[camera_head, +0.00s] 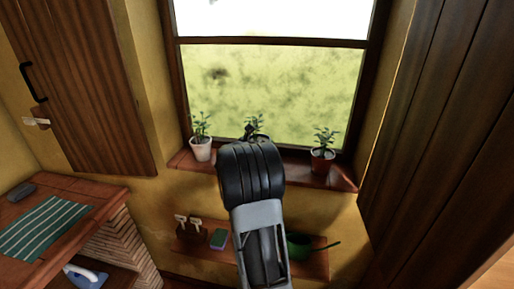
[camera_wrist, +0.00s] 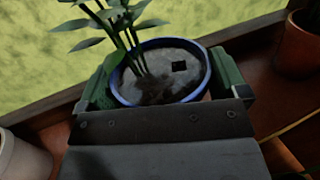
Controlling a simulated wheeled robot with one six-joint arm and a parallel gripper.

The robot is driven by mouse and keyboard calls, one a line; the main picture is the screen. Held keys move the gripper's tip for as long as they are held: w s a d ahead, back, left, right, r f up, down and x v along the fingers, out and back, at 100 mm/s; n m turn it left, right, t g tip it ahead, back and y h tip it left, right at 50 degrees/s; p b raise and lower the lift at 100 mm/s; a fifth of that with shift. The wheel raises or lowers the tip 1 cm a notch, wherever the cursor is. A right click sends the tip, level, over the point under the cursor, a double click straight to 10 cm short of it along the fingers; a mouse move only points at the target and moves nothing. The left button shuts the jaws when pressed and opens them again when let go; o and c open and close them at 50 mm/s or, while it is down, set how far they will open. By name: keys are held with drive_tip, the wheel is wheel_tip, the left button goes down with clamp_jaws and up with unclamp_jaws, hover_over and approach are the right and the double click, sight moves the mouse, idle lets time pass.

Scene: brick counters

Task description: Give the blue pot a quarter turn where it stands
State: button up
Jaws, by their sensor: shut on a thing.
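The blue pot (camera_wrist: 203,91) stands on the window sill in the wrist view, its blue rim showing around dark soil and a leafy green plant (camera_wrist: 125,25). A small dark square mark lies on the soil. My gripper (camera_wrist: 168,85) has its green-padded fingers on the left and right sides of the pot and is shut on it. The pot's lower part is hidden by my gripper body. In the head view, my arm hides the pot, and only the plant's leaves (camera_head: 257,124) show above it, between the other two pots.
A white pot (camera_head: 201,149) stands left on the sill (camera_head: 341,178), a dark reddish pot (camera_head: 322,160) right; both flank my gripper. The window is behind. Below, a shelf holds spray bottles (camera_head: 188,226), a sponge (camera_head: 219,238) and a green watering can (camera_head: 299,246). Wooden shutters stand open on both sides.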

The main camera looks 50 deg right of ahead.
drive_tip(key=shift+s+n+t, duration=0.1)
drive_tip(key=shift+n+t, duration=0.2)
drive_tip(key=shift+t, duration=0.2)
drive_tip(key=shift+f+b, duration=0.25)
drive_tip(key=shift+b, duration=0.2)
drive_tip(key=shift+f+b, duration=0.95)
drive_tip(key=shift+f, duration=0.1)
drive_tip(key=o, duration=1)
drive_tip(key=shift+o, duration=0.2)
drive_tip(key=shift+f, duration=0.1)
drive_tip(key=shift+a, duration=0.1)
drive_tip(key=b+v, duration=0.2)
drive_tip(key=v, duration=1.1)
drive_tip(key=shift+s+a+r, duration=0.15)
drive_tip(key=shift+a+r, duration=0.1)
drive_tip(key=shift+a, duration=0.05)
